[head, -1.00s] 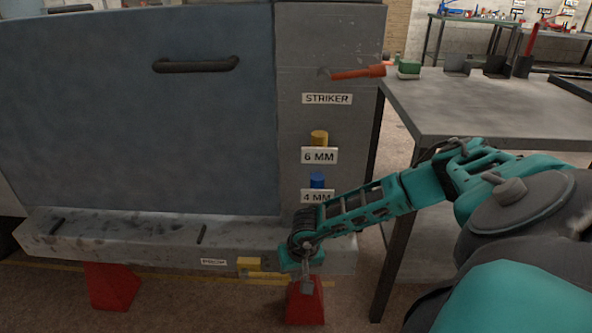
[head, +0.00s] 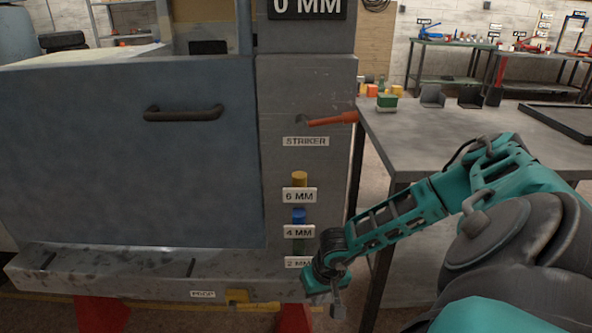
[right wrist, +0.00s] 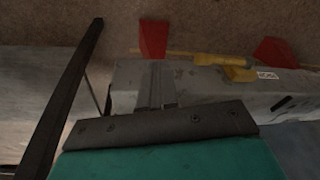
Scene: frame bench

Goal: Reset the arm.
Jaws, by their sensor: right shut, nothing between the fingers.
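My right arm comes in from the right in the head view, teal and dark grey. Its right gripper (head: 337,303) hangs low beside the right end of the grey bench frame and points down. In the right wrist view the shut fingers (right wrist: 155,88) show with nothing between them, over the grey beam (right wrist: 205,88). I cannot tell whether they touch it. My left gripper is not in view.
A blue-grey door panel (head: 125,150) with a dark handle (head: 183,114) fills the left. The post bears an orange-handled striker tool (head: 333,119), a yellow peg (head: 299,179) and a blue peg (head: 299,215). A grey table (head: 440,140) stands right. Red supports (head: 100,314) are below.

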